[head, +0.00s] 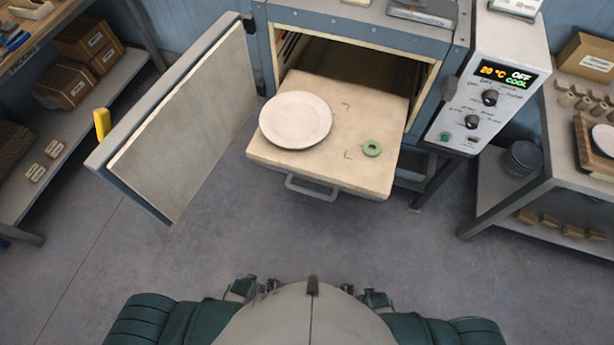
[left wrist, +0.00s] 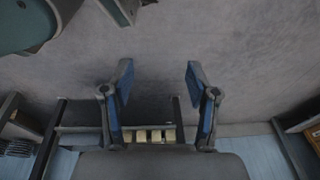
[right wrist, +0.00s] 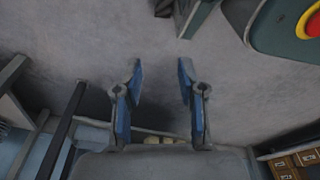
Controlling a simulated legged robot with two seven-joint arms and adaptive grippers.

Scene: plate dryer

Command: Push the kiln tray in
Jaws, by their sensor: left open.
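The kiln tray (head: 340,118) is a cream slab pulled out of the open kiln (head: 365,32). A grey bar handle (head: 312,189) is on its front edge. A white plate (head: 296,120) lies on the tray's left part, and a green ring (head: 371,148) lies near its right side. My left gripper (left wrist: 158,75) is open and empty over the floor in the left wrist view. My right gripper (right wrist: 158,75) is open and empty over the floor in the right wrist view. Neither gripper shows in the head view.
The kiln door (head: 180,125) stands swung open at the left with a yellow handle (head: 102,123). A control panel (head: 490,100) reads 20 °C, OFF and COOL. Shelving stands at both sides. The floor (head: 270,240) before the tray is clear.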

